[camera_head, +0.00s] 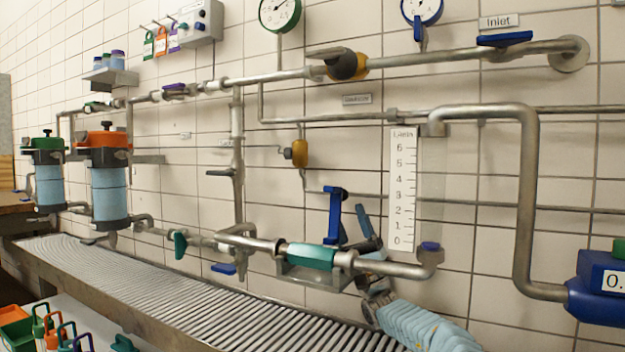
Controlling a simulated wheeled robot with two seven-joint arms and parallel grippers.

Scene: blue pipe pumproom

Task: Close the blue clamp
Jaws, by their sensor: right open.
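A blue clamp (334,212) stands upright behind the teal pipe section (311,257) on the lower pipe. It has a bent top, and its lower end is partly hidden. My right gripper (361,229) reaches up from the bottom, just right of the blue clamp, with its fingers apart. One finger points up beside the clamp, and the other lies lower, near the clamp's foot. I cannot tell whether either finger touches it. My left gripper is not in view.
A ribbed drain grate (200,305) lies below. Blue levers (505,39) sit on other pipes. Canisters (109,180) stand at the left.

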